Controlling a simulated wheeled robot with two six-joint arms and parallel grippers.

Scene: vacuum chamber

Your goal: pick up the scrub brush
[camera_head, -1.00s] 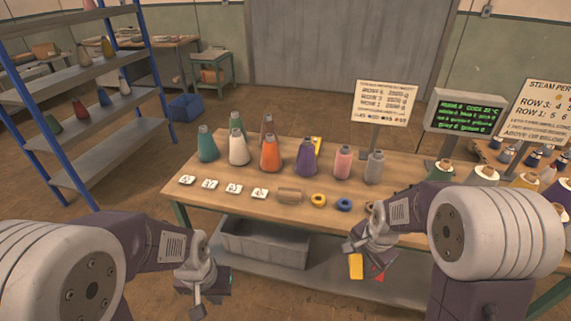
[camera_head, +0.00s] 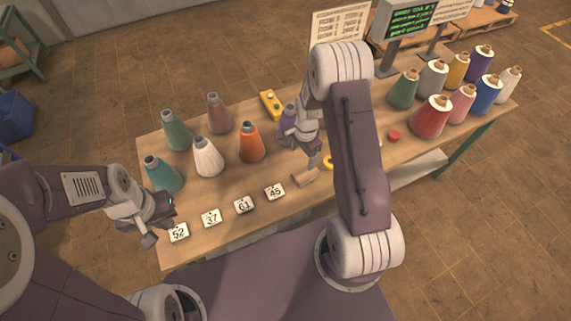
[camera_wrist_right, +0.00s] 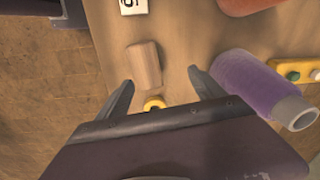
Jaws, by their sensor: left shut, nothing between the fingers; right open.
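The scrub brush appears as a small tan wooden block (camera_head: 305,177) lying near the front edge of the table. In the right wrist view the block (camera_wrist_right: 145,65) lies just beyond the fingertips, roughly in line with the gap between them. Its bristles cannot be made out. My right gripper (camera_head: 312,158) is open and empty above the block; its two spread fingers show in the right wrist view (camera_wrist_right: 160,79). My left gripper (camera_head: 155,232) is shut and empty, near the table's front left corner beside the number cards.
A purple cone (camera_wrist_right: 245,83) stands close to the right finger. A yellow ring (camera_wrist_right: 154,103) lies close to the block. Number cards (camera_head: 244,205) line the front edge. An orange cone (camera_head: 251,142) and several others stand behind. Large spools (camera_head: 432,117) fill the right end.

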